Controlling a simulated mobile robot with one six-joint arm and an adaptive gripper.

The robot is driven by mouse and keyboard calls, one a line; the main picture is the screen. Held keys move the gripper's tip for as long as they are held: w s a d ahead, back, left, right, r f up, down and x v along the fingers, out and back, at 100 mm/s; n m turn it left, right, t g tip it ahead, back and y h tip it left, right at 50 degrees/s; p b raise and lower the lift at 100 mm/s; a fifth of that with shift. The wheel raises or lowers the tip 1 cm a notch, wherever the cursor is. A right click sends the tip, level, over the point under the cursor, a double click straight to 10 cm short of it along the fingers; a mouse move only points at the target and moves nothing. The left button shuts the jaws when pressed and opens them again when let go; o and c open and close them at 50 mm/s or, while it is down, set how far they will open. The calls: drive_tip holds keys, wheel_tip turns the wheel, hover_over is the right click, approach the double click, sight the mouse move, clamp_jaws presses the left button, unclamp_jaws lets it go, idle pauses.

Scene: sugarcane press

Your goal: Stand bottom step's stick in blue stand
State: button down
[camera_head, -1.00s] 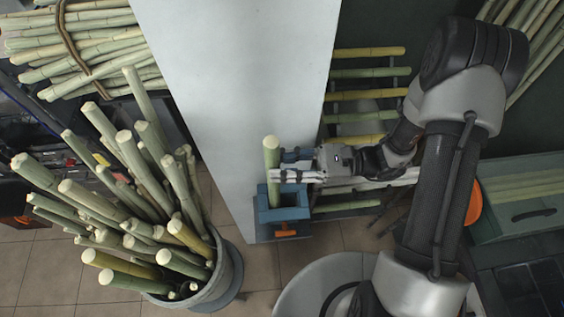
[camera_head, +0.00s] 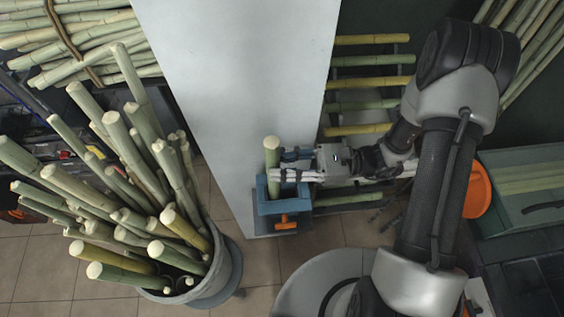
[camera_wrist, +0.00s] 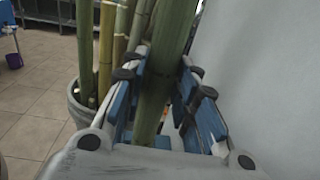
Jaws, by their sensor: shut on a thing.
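A short green stick (camera_head: 271,152) stands upright in the blue stand (camera_head: 284,207), its lower end inside the stand's opening. My gripper (camera_head: 274,172) is shut around the stick just above the stand. In the wrist view the stick (camera_wrist: 168,60) runs up between my blue-padded fingers (camera_wrist: 165,90). The stick's lower end is hidden by the stand walls and my fingers. The step rack (camera_head: 372,84) behind my gripper holds several yellow and green sticks across its rungs; its lower part is partly covered by my arm.
A large grey pot (camera_head: 226,268) full of tall cane stands at the left, also seen in the wrist view. A pale wall panel (camera_head: 235,80) rises right behind the stand. A green box (camera_head: 525,200) and an orange bucket (camera_head: 478,190) are at the right.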

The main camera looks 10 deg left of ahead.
idle(0.4)
drive_tip(key=c, duration=1.2)
unclamp_jaws()
drive_tip(key=shift+o, duration=0.2)
drive_tip(key=o, duration=0.5)
drive_tip(key=shift+o, duration=0.2)
drive_tip(key=shift+d, duration=0.1)
drive_tip(key=w+d, duration=0.1)
drive_tip(key=d, duration=0.5)
drive_tip(key=shift+d, duration=0.4)
drive_tip(key=shift+w, duration=0.1)
